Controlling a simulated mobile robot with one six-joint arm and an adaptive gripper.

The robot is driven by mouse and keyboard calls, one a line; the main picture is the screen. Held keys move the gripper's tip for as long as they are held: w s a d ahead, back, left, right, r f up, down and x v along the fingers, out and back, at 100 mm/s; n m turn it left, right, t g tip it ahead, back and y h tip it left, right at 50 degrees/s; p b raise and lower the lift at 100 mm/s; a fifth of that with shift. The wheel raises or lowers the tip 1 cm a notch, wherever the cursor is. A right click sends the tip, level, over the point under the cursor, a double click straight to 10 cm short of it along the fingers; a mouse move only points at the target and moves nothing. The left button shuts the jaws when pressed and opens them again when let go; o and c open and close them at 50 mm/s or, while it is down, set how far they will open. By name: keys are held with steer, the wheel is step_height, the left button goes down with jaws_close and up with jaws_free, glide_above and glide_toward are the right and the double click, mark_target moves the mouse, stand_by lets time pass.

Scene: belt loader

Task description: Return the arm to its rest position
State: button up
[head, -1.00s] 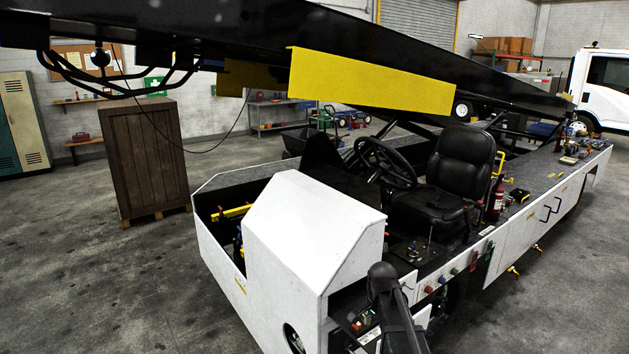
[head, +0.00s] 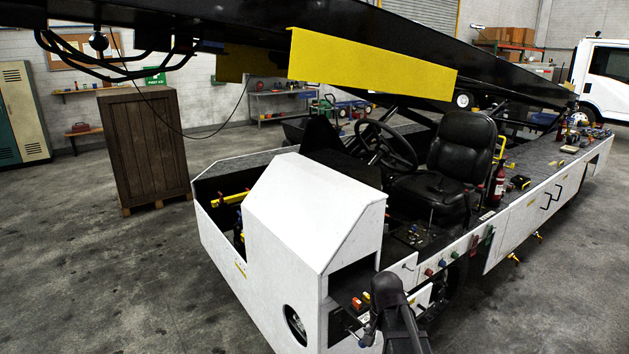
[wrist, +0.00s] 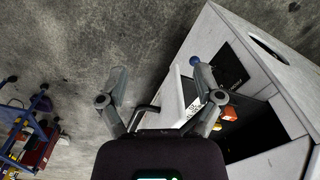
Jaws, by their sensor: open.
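My gripper (wrist: 160,82) is open and empty in the wrist view, its two fingers spread apart. Bare floor and part of the white vehicle body lie beyond it. In the head view my dark arm rises at the bottom centre, in front of the belt loader (head: 312,205); my fingers are not clear there. A blue knob (wrist: 194,61) shows by the right fingertip in the wrist view; I cannot tell whether they touch. An open compartment with orange and red parts (wrist: 229,113) lies to the right of the gripper.
The black conveyor boom with a yellow panel (head: 370,68) crosses overhead. The driver's seat (head: 462,150) and steering wheel (head: 386,145) are behind my arm. A wooden crate (head: 145,150) stands at left. A cart (wrist: 35,140) shows in the wrist view. Floor at front left is clear.

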steer(key=s+f+n+b, duration=0.4)
steer(key=s+f+n, duration=0.1)
steer(key=s, duration=0.3)
steer(key=shift+s+a+f+n, duration=0.15)
steer(key=shift+s+f+n, duration=0.15)
steer(key=shift+n, duration=0.2)
stand_by(1.1)
